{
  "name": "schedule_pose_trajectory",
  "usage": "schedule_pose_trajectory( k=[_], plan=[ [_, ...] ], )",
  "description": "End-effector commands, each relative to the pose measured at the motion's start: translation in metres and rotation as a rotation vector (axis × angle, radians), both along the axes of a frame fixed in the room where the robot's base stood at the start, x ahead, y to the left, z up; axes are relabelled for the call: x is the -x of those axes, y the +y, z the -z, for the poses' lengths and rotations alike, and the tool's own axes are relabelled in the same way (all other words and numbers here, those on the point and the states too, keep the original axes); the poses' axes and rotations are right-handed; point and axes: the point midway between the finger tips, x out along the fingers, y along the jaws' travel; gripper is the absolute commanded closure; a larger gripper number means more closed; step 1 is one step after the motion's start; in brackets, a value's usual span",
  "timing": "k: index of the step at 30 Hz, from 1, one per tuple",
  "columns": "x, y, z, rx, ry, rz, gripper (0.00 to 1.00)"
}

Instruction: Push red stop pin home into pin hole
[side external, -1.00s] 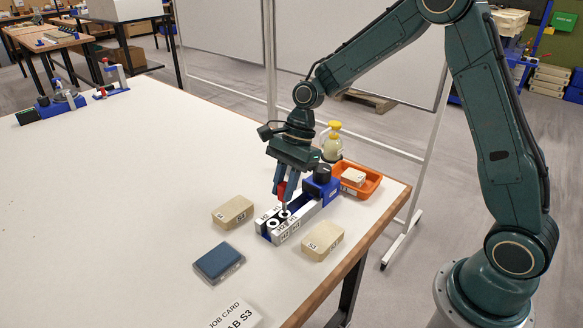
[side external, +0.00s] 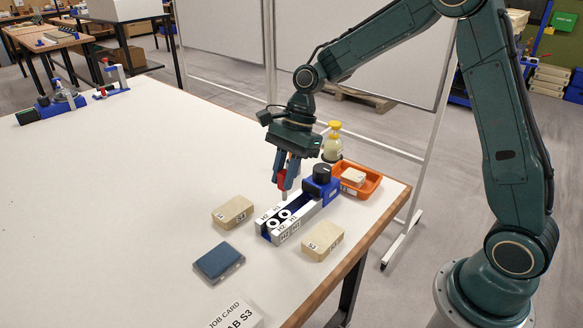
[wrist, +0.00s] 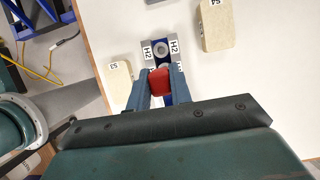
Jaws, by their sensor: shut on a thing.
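My gripper (side external: 287,184) points down over the fixture and is shut on the red stop pin (side external: 282,180). The pin's grey lower end shows below the fingers, close above the white blocks; contact with them cannot be told. In the wrist view the pin's red head (wrist: 160,77) sits between both fingers. The fixture's white blocks (side external: 290,231), labelled H1 and H2, carry two ringed holes, the H1 ring (side external: 285,214) and the H2 ring (side external: 272,223). The H2 ring (wrist: 159,48) is clear in the wrist view, while the H1 ring is hidden behind the pin and gripper.
A blue block with a black knob (side external: 322,171) stands at the fixture's far end. Tan blocks (side external: 233,212) (side external: 322,241) flank the fixture. An orange tray (side external: 372,186) and a yellow-topped bottle (side external: 333,146) stand behind. A dark blue pad (side external: 218,262) lies in front.

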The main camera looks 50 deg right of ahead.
Motion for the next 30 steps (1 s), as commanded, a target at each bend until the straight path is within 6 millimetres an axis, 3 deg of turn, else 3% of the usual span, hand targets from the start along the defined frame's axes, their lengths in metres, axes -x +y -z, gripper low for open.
schedule_pose_trajectory(
  k=[17, 30],
  plan=[
    [0.000, 0.000, -0.001, 0.000, -0.001, -0.001, 1.00],
    [0.000, 0.000, -0.027, 0.000, -0.002, 0.000, 1.00]
  ],
)
